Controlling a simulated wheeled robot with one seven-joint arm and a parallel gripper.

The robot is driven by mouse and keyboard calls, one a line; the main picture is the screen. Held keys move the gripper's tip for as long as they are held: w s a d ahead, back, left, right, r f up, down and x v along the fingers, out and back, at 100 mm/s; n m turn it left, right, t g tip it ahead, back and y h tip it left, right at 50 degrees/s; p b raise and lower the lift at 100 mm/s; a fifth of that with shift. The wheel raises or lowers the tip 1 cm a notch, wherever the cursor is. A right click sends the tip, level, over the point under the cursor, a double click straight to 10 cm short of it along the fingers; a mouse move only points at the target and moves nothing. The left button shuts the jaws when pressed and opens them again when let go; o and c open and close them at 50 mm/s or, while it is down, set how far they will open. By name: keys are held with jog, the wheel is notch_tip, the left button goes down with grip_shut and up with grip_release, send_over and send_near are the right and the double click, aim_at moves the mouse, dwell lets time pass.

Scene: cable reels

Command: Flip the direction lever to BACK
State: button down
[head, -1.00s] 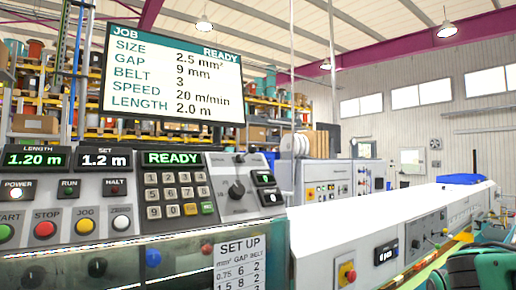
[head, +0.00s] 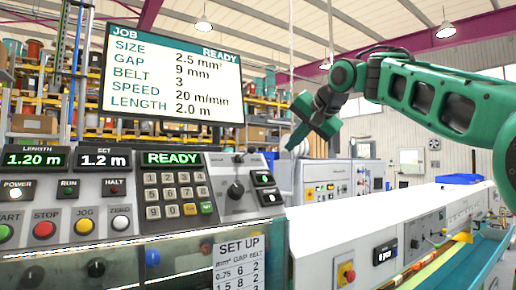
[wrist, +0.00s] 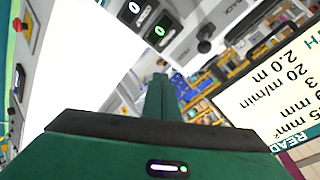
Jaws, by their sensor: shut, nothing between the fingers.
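The direction lever (head: 236,190) is a small black-knobbed control on the grey panel at the right end of the console in the head view. In the wrist view the black knob (wrist: 205,46) shows near the top, beside a label that seems to read BACK. Its exact position is too small to tell. My gripper (head: 292,146) hangs in the air to the right of and above the panel in the head view, apart from the lever. In the wrist view its green fingers (wrist: 160,82) are together and empty, pointing toward the panel area.
The job screen (head: 173,75) stands above the console. A keypad (head: 178,194) and two small counters (head: 265,180) flank the lever. A long white-topped machine (head: 345,220) runs to the right, with a red emergency button (head: 347,272) on its front. The space between gripper and panel looks clear.

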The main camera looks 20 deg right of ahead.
aim_at(252, 150)
jog(key=a+r+t+y, duration=0.1)
jog(key=a+r, duration=0.2)
jog(key=r, duration=0.2)
jog(key=shift+w+a+r, duration=0.15)
jog(key=shift+w+r, duration=0.25)
jog(key=x, duration=1)
jog(key=shift+s+a+f, duration=0.15)
jog(key=shift+a, duration=0.15)
jog(key=shift+s+a+f, duration=0.25)
jog(key=shift+s+a, duration=0.25)
jog(key=shift+s, duration=0.1)
jog(key=shift+s+a+f, duration=0.25)
jog(key=shift+s+a, duration=0.25)
jog(key=shift+s, duration=0.1)
jog(key=shift+d, duration=0.1)
jog(key=shift+s, duration=0.1)
